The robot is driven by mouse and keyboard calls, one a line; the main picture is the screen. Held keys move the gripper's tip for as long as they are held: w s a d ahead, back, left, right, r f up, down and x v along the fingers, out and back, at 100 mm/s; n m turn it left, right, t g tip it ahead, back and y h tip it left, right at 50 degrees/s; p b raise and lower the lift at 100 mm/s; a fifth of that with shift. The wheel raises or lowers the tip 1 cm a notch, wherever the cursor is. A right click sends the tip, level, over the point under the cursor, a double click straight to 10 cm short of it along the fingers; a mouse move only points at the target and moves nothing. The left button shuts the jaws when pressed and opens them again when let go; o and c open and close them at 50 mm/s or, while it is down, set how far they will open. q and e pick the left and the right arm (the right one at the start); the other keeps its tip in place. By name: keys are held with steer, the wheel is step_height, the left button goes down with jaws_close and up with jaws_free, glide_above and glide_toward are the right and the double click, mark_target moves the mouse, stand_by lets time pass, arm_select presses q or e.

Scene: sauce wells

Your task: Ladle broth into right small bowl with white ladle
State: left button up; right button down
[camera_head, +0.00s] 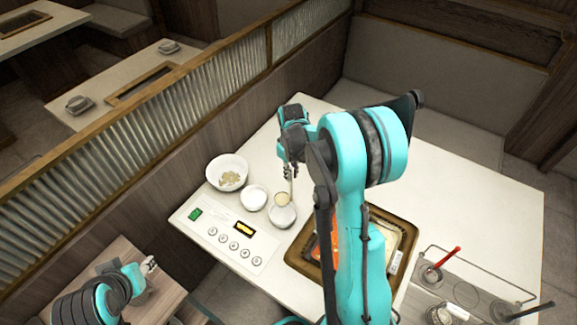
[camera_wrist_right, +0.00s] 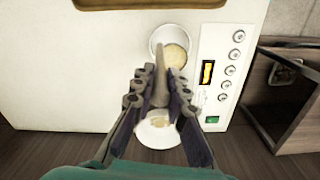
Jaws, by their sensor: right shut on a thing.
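My right gripper (camera_head: 290,170) is shut on the handle of the white ladle (camera_head: 291,187). The ladle points down, and its scoop, with a pale beige surface, is over or inside the right small bowl (camera_head: 283,220). I cannot tell whether they touch, or whether the beige is in the scoop or bowl. The wrist view shows the right gripper (camera_wrist_right: 160,90), the ladle handle (camera_wrist_right: 160,75) and the white bowl's rim (camera_wrist_right: 158,35). Another small white bowl (camera_head: 253,198) stands just left. My left gripper (camera_head: 149,266) is low at left, away from the bowls; its jaws are unclear.
A larger white bowl (camera_head: 227,160) with pale bits stands at the back left. A control panel (camera_head: 232,236) lies in front of the bowls. The framed hot pot (camera_head: 300,262) is partly hidden by my right arm. A red-handled ladle (camera_head: 447,257) rests in a rack at right.

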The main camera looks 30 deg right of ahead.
steer(key=shift+s+f+b, duration=0.15)
steer(key=shift+f+b, duration=0.2)
steer(key=shift+f, duration=0.2)
step_height(320, 180, down, 2)
steer(key=shift+f+b, duration=0.1)
steer(key=shift+b, duration=0.55)
steer(key=shift+f+b, duration=0.55)
steer(key=shift+b, duration=0.05)
